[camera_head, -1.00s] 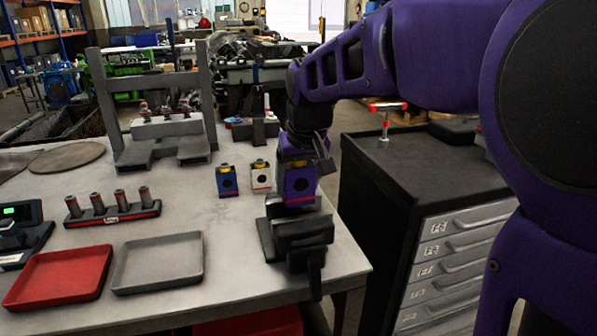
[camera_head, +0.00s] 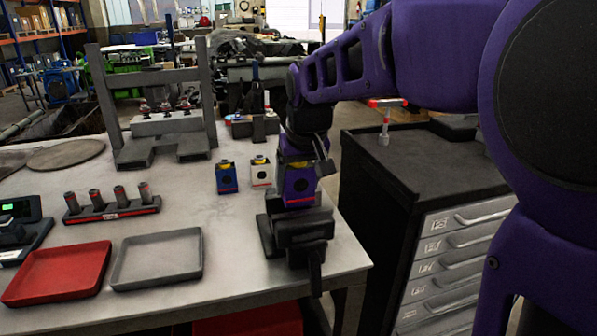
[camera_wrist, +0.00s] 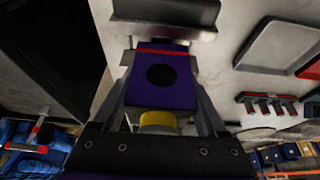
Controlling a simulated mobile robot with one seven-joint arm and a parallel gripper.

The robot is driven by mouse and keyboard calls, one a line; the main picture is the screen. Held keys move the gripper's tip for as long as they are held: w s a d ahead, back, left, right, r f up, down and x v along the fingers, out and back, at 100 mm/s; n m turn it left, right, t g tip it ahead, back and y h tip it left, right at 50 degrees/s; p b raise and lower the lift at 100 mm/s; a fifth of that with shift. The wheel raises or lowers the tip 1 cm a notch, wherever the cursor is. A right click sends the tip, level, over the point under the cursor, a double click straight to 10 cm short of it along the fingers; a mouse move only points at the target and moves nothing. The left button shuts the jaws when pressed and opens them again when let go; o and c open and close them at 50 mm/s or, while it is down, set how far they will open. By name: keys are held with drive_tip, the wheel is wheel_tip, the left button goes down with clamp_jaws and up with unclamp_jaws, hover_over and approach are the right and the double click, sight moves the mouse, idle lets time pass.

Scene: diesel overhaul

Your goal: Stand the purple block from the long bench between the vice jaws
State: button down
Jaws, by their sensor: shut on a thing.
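The purple block (camera_head: 299,186) has a dark round spot on its face, a red stripe near its lower end and a yellow piece at its top. My gripper (camera_head: 303,160) is shut on its upper part and holds it upright. The block is over the dark vice (camera_head: 301,232) at the bench's right front corner. In the wrist view the purple block (camera_wrist: 162,85) is between my fingers (camera_wrist: 163,100), with its striped end close to the vice jaw (camera_wrist: 165,12). I cannot tell whether its bottom is between the jaws or just above them.
A blue block (camera_head: 227,178) and a white block (camera_head: 260,172) stand just left on the bench (camera_head: 200,215). A red tray (camera_head: 58,273), a grey tray (camera_head: 157,258) and a rack of several cylinders (camera_head: 112,208) lie further left. A drawer cabinet (camera_head: 425,185) stands to the right.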

sight(298, 199)
drive_tip(key=shift+f, duration=0.2)
drive_tip(key=shift+f+b, duration=0.3)
drive_tip(key=shift+b, duration=0.05)
drive_tip(key=shift+f, duration=0.15)
drive_tip(key=shift+f+b, duration=0.35)
drive_tip(key=shift+f, duration=0.05)
drive_tip(key=shift+f, duration=1)
idle(0.8)
unclamp_jaws()
